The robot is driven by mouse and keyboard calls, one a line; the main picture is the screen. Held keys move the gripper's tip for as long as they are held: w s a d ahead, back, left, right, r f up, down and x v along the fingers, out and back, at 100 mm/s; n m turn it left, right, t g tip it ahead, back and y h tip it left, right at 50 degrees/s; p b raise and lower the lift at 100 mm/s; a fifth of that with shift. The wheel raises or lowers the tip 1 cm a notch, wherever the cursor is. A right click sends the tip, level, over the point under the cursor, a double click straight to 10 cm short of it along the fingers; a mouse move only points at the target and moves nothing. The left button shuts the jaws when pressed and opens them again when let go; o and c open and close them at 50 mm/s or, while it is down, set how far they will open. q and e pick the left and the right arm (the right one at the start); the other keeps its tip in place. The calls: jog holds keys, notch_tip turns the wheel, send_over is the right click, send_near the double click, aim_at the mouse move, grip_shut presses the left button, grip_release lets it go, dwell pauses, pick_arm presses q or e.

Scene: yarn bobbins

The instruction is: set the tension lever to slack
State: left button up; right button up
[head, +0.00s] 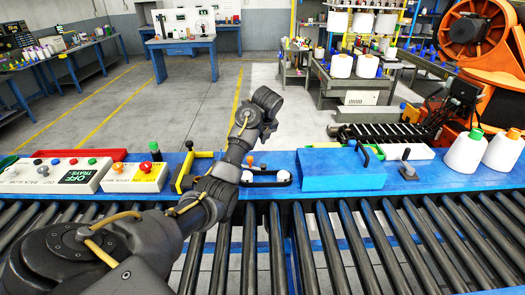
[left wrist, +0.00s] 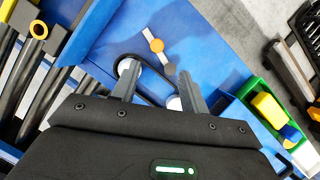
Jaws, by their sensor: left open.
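The tension lever (head: 250,160) shows an orange knob in the head view, above a dark loop with two white rollers (head: 283,176) on the blue bench. The left wrist view shows the lever (left wrist: 157,45) from above, with its orange part, a pale arm and a grey end. My left gripper (left wrist: 158,84) is open and empty over the dark loop. Its fingertips are close to the white rollers and short of the lever, without visible contact. In the head view my left arm covers the area left of the lever and the fingers cannot be made out.
A blue box (head: 340,168) stands right of the lever. A black lever (head: 407,163) is further right. A yellow bracket (head: 184,171) and button panels (head: 137,177) are on the left. A green bin (left wrist: 263,112) with yellow and blue pieces shows in the wrist view. Rollers (head: 350,250) run along the front.

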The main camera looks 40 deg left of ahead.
aim_at(251, 158)
pick_arm(q)
jog(key=p+x, duration=0.1)
jog(key=x, duration=0.2)
jog(key=p+x, duration=0.1)
jog(key=x, duration=0.2)
jog(key=p+x, duration=0.1)
jog(key=x, duration=0.2)
jog(key=shift+s+a, duration=0.2)
jog(key=shift+s, duration=0.1)
jog(key=shift+a+f, duration=0.1)
jog(key=shift+f, duration=0.15)
jog(key=shift+w+a+f, duration=0.1)
jog(key=shift+w+f, duration=0.05)
jog(key=shift+f, duration=0.2)
grip_shut()
pick_arm(e)
jog(key=s+r, duration=0.2)
jog(key=r, duration=0.1)
jog(key=shift+s+d+r, duration=0.1)
jog(key=shift+s, duration=0.25)
